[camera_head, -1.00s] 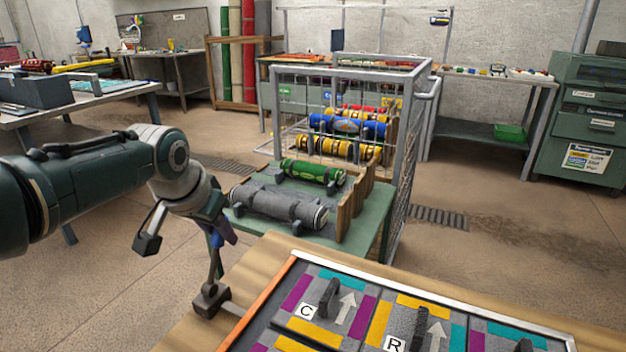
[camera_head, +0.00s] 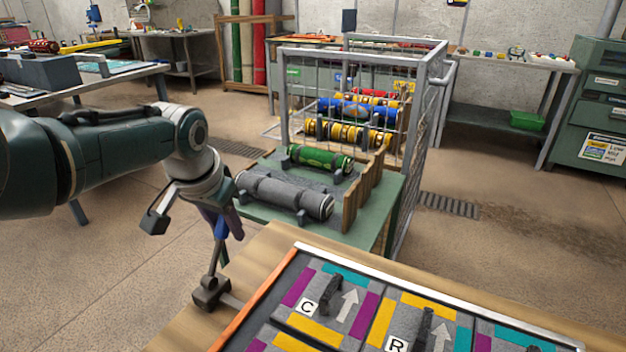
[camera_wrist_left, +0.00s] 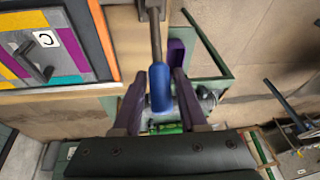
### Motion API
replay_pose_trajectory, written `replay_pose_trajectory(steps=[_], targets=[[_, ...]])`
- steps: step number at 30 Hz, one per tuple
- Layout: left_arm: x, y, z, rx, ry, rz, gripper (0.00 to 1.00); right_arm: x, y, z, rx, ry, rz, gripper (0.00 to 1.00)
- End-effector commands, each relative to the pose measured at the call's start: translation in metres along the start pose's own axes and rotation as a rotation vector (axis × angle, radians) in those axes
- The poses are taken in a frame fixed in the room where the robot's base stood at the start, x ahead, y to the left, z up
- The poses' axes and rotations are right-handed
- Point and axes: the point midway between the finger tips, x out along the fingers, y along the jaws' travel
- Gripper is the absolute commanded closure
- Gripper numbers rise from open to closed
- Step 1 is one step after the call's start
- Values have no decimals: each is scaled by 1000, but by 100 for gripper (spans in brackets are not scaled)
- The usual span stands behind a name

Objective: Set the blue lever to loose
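The blue lever (camera_head: 221,229) has a blue handle on a grey metal shaft, which rises from a dark bracket at the left edge of the wooden table (camera_head: 262,247). It stands roughly upright in the head view. My left gripper (camera_head: 222,218) is at the handle, coming from above. The finger contact is partly hidden in the head view. No loose or tight marking is readable. My right gripper is not in view.
A framed panel with coloured strips and letter tiles (camera_head: 297,245) lies on the table, right of the lever. Behind stands a green bench (camera_head: 370,222) with grey and green rolls and a wire cage (camera_head: 420,130). Open floor lies left of the table.

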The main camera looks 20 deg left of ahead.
Motion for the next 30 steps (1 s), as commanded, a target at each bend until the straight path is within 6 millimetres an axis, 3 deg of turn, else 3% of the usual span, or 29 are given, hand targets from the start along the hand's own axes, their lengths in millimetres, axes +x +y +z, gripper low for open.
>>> replay_pose_trajectory(steps=[4,14,24,30], targets=[[-1,0,-1,-2,2,1,41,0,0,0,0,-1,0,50],[-7,0,-3,-3,4,1,41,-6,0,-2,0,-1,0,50],[-64,-1,-4,-1,4,1,41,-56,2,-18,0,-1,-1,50],[-89,-1,-2,-2,3,1,41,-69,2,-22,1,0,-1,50]])
